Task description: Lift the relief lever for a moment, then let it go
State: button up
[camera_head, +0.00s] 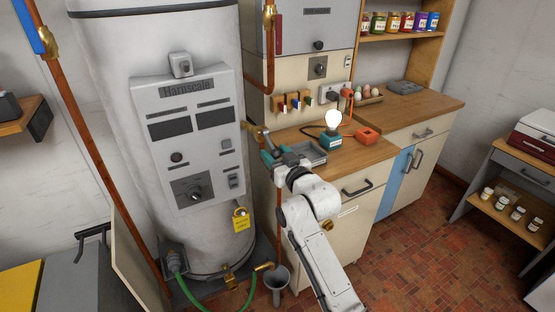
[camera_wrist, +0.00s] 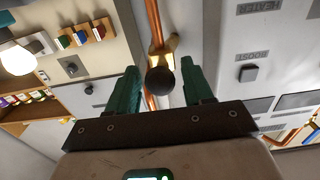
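The relief lever appears to be the brass fitting with a dark round knob on the right side of the white water heater (camera_head: 160,50). In the wrist view the dark knob (camera_wrist: 161,81) faces me, with brass (camera_wrist: 158,48) behind it. My gripper (camera_head: 268,153) is beside the heater, just below and right of the brass fitting (camera_head: 252,130). In the wrist view my gripper (camera_wrist: 160,70) has its two teal fingers spread, one on each side of the knob. I see gaps between knob and fingers; whether the tips reach its depth is unclear.
A copper pipe (camera_head: 270,60) runs down beside the fitting. A wooden counter (camera_head: 360,152) with a lit bulb (camera_head: 333,119) and a grey tray (camera_head: 309,153) is close to the right of my gripper. A funnel (camera_head: 277,281) and green hose (camera_head: 190,298) are below.

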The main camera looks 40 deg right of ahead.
aim_at(277, 152)
jog(key=c, duration=0.7)
jog(key=shift+o, duration=0.3)
jog(key=shift+s+a+r+p, duration=0.1)
jog(key=shift+s+r+p, duration=0.05)
jog(key=shift+r+p, duration=0.45)
jog(key=shift+s+r+p, duration=0.15)
jog(key=shift+r+p, duration=0.2)
jog(key=shift+r, duration=0.35)
jog(key=shift+r+p, duration=0.85)
jog(key=shift+r, duration=0.3)
